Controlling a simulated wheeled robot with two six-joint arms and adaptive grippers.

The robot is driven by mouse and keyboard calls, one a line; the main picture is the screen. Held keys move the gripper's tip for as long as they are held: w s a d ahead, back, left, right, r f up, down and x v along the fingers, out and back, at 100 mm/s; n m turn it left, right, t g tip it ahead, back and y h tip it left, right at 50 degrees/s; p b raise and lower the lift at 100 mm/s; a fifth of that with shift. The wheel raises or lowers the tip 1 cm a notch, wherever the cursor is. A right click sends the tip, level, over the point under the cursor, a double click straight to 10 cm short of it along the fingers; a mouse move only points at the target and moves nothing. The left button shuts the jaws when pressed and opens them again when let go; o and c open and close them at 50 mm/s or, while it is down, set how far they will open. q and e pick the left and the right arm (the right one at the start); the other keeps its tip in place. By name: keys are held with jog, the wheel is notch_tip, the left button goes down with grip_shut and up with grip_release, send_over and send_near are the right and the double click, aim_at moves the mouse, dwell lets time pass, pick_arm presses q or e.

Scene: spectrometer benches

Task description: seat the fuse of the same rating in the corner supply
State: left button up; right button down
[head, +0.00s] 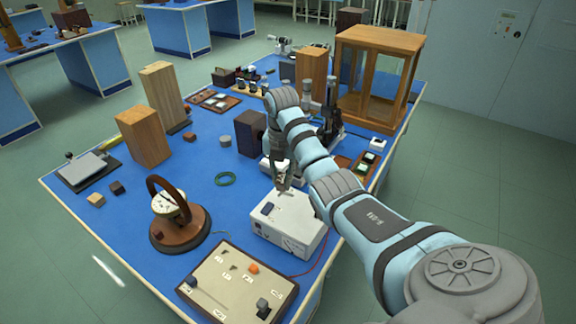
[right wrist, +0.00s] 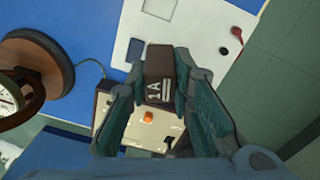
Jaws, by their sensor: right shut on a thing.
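My right gripper (head: 283,182) hangs just above the white box (head: 290,226), which looks like the supply. In the right wrist view the gripper (right wrist: 165,85) is shut on a dark brown fuse block (right wrist: 159,80) marked "1A". The white box also shows in that view (right wrist: 190,30), beyond the held fuse and apparently apart from it. A dark blue block (head: 267,208) is on the box's top. A beige fuse board (head: 225,291) lies nearer, with an orange fuse (head: 252,269), a dark grey one (head: 263,309) and a blue one (head: 191,281). My left gripper is out of view.
A round dial instrument on a brown base (head: 178,236) stands left of the white box. A dark block (head: 250,133), wooden blocks (head: 144,136) and a glazed wooden case (head: 378,70) stand farther back. A red wire runs beside the box.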

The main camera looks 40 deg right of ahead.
aim_at(285, 174)
jog(key=w+d+f+m, duration=0.1)
jog(key=m, duration=0.3)
jog(key=w+d+f+m+y+b, duration=0.1)
jog(key=m, duration=0.4)
jog(key=w+f+m+t, duration=0.1)
jog(key=m, duration=0.4)
jog(key=shift+d+f+y+b, duration=0.1)
jog(key=shift+d+y+b, duration=0.2)
jog(key=shift+d, duration=0.1)
jog(key=m, duration=0.2)
jog(key=shift+s+d+m+t, duration=0.2)
jog(key=shift+d+m+t, duration=0.1)
jog(key=shift+m, duration=0.1)
jog(key=f+m+b, duration=0.1)
jog(key=b, duration=0.1)
jog(key=f+m+t+b, duration=0.1)
jog(key=f+m+b, duration=0.1)
jog(key=d+f+m+b, duration=0.1)
jog(key=f+m+b, duration=0.1)
jog(key=shift+a+f+b, duration=0.1)
jog(key=shift+f+b, duration=0.35)
jog(key=shift+f, duration=0.55)
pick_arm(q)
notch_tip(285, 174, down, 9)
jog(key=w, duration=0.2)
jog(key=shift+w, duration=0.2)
pick_arm(e)
jog(key=shift+s+a+f, duration=0.1)
jog(key=shift+s, duration=0.1)
